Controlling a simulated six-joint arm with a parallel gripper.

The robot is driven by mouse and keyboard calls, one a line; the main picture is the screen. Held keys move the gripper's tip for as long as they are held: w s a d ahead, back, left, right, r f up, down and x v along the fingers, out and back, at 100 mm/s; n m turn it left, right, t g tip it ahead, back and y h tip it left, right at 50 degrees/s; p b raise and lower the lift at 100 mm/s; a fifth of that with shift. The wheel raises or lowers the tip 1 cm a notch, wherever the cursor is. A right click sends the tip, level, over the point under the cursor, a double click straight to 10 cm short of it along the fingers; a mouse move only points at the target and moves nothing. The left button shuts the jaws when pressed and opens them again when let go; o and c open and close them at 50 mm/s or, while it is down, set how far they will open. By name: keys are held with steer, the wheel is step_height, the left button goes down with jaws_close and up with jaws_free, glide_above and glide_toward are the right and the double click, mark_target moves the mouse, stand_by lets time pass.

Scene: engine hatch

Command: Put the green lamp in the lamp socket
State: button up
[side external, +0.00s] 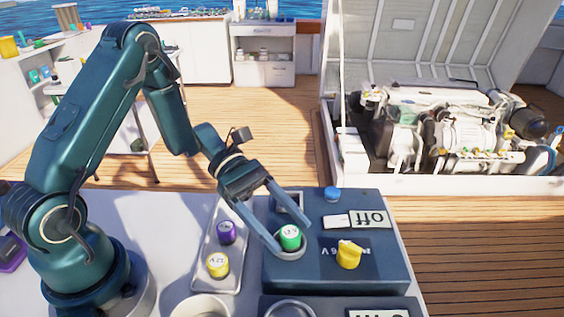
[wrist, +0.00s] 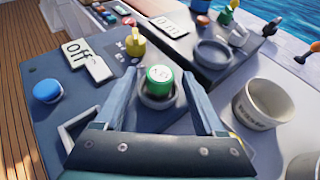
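The green lamp (side external: 290,235) has a white labelled top and stands about upright in the round grey lamp socket (side external: 289,256) on the dark blue panel (side external: 300,275). The socket ring surrounds its lower part; how deep it sits I cannot tell. My gripper (side external: 292,242) reaches down over the socket with one finger on each side of the lamp. In the wrist view, the green lamp (wrist: 159,76) shows between the fingertips, with a gap visible on both sides. The fingers look open and apart from the lamp. The lamp's base is hidden in the socket.
A tray (side external: 207,262) left of the panel holds a purple lamp (side external: 227,231) and a yellow lamp (side external: 218,264). The panel has a yellow knob (side external: 348,254), a blue button (side external: 332,194) and an "Off" sign (side external: 370,218). A white bowl (wrist: 262,103) stands nearby.

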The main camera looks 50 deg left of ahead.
steer(key=w+v, duration=0.1)
steer(key=v, duration=1)
steer(key=s+d+r+m+t+y, duration=0.1)
steer(key=s+r+m+t+y, duration=0.1)
steer(key=s+m+y, duration=0.3)
steer(key=s+d+r+m+t+y, duration=0.1)
steer(key=s+r+m+y, duration=0.3)
steer(key=m, duration=0.9)
steer(key=s+t+y, duration=0.1)
steer(key=s+y, duration=0.1)
steer(key=y, duration=0.2)
steer(key=shift+d+m+t, duration=0.25)
steer(key=shift+m+t, duration=0.05)
steer(key=shift+t, duration=0.1)
steer(key=shift+s, duration=0.1)
